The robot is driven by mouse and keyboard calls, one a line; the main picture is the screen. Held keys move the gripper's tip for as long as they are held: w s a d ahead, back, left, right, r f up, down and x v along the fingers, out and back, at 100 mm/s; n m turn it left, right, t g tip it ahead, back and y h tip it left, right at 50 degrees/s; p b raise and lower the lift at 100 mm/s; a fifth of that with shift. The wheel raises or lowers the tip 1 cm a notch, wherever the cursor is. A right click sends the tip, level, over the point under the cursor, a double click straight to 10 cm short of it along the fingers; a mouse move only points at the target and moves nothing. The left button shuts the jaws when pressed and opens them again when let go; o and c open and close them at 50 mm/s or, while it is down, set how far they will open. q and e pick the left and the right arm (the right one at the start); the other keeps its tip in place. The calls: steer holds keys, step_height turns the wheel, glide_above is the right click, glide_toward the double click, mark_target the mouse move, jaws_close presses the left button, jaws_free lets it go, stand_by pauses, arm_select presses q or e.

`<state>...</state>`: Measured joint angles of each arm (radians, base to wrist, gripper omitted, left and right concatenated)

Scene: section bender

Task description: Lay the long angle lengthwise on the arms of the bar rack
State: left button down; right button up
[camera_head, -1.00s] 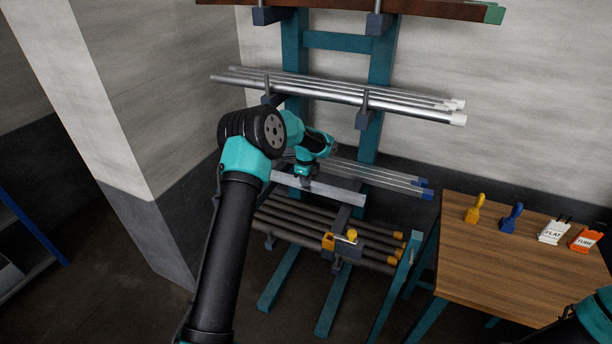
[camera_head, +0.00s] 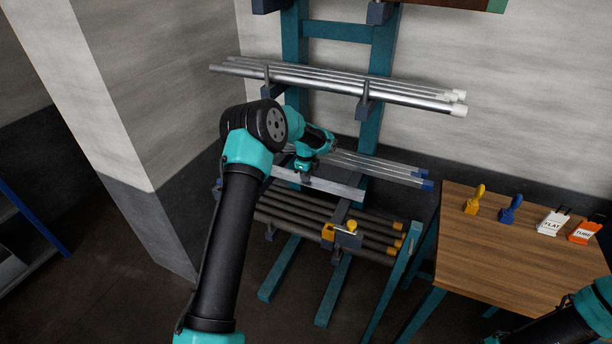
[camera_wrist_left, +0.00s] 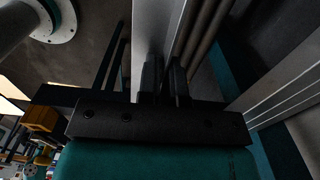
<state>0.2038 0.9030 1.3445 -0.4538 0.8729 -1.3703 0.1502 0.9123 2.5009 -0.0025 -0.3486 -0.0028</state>
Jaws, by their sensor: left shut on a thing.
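The long angle (camera_head: 335,187) is a pale grey metal length, held roughly level in front of the bar rack (camera_head: 382,62). My left gripper (camera_head: 305,179) is shut on it from above, left of its visible middle. The left wrist view shows the fingers (camera_wrist_left: 165,82) close against the angle (camera_wrist_left: 152,35). The angle lies between the blue-capped thin bars (camera_head: 380,167) and the dark pipes (camera_head: 300,212) below. A dark rack arm (camera_head: 341,212) shows under its right part; I cannot tell whether they touch. My right gripper is out of view; only part of that arm shows at lower right.
Silvery tubes (camera_head: 330,83) with white caps lie higher on the rack. A wooden table (camera_head: 500,260) with coloured tags stands to the right. A wall pillar (camera_head: 120,100) stands left.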

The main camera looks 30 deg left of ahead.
arm_select(q)
steer(key=shift+f, duration=0.4)
steer(key=c, duration=1.2)
jaws_free()
steer(key=shift+r, duration=0.1)
step_height(320, 180, up, 17)
